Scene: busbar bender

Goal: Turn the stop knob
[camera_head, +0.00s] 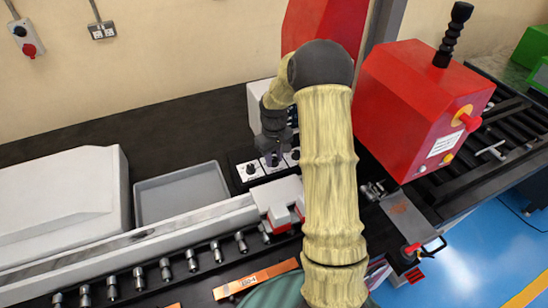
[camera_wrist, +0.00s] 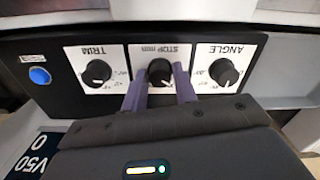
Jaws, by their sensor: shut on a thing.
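The stop knob (camera_wrist: 160,73) is a small black dial on a white plate marked STOP in the middle of the dark control panel. In the wrist view the panel appears upside down. My gripper (camera_wrist: 160,80) has its two purple fingers on either side of this knob and is shut on it. The angle knob (camera_wrist: 223,72) is to its right and the trim knob (camera_wrist: 97,73) to its left. In the head view my gripper (camera_head: 273,158) is down at the panel, and my arm and fingers largely hide the stop knob.
A blue button (camera_wrist: 39,75) is beside the trim knob. In the head view a grey tray (camera_head: 180,195) and a white housing (camera_head: 60,205) are to the left. A red machine (camera_head: 420,100) with a red knob stands to the right.

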